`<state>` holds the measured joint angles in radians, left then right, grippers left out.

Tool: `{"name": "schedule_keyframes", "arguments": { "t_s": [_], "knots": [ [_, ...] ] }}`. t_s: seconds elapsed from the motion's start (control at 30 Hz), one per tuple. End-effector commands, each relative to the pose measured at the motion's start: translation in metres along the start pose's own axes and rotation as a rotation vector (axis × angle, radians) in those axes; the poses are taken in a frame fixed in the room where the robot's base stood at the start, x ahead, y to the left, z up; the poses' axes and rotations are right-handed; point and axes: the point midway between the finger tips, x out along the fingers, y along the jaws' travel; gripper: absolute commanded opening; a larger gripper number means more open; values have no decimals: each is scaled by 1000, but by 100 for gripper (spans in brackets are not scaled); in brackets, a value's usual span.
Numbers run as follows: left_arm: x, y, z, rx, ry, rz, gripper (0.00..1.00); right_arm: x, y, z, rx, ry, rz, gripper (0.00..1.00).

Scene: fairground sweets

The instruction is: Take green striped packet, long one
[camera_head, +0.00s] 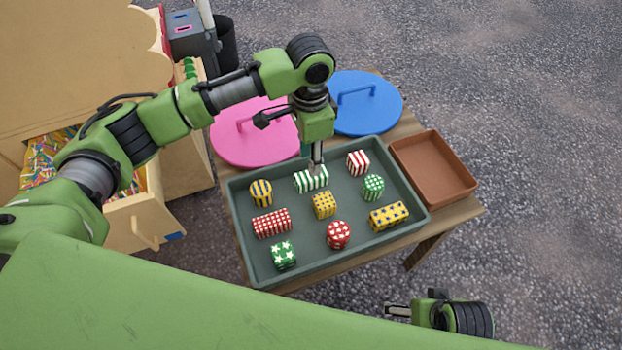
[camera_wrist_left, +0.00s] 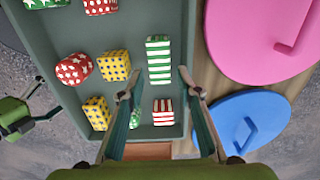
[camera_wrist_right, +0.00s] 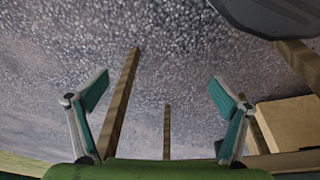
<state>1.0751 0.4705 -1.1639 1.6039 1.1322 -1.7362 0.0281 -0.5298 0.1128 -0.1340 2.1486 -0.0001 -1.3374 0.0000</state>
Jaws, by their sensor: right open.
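The long green and white striped packet (camera_head: 312,180) lies in the grey-green tray (camera_head: 245,262), near its far edge. In the left wrist view the packet (camera_wrist_left: 158,58) is just beyond the fingertips, between their lines. My left gripper (camera_head: 316,160) points down over the packet and hides part of it. Its two fingers (camera_wrist_left: 157,84) are apart with nothing between the tips. My right gripper (camera_head: 398,311) is low at the front right, away from the tray. In the right wrist view its fingers (camera_wrist_right: 160,90) are wide apart and empty.
A red striped packet (camera_head: 358,163), green checked packet (camera_head: 373,187) and yellow packet (camera_head: 324,205) lie near the striped one. Pink (camera_head: 235,145) and blue (camera_head: 375,105) lids lie behind the tray. An empty brown tray (camera_head: 432,165) is to the right.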

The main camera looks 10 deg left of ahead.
Motion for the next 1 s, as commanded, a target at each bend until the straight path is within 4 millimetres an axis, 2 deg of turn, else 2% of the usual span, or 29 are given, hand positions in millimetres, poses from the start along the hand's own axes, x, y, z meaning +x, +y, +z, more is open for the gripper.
{"name": "schedule_keyframes", "arguments": {
  "t_s": [0.1, 0.37, 0.53, 0.7, 1.0],
  "knots": [
    [15, 0, 0, 1, 0, 1, 32, -11, 1, -2, 1, 8, 1, 93],
    [30, 1, -1, 0, -1, 1, 32, -29, 1, -5, 2, 16, 3, 93],
    [49, 2, -2, 1, -1, 0, 32, -55, 2, -7, 3, 32, 5, 93],
    [68, 2, -2, 0, 0, -1, 32, -71, 3, -5, 4, 38, 7, 93],
    [71, 2, -3, 0, 1, -1, 32, -76, 3, -5, 5, 37, 7, 93]
  ]
}}
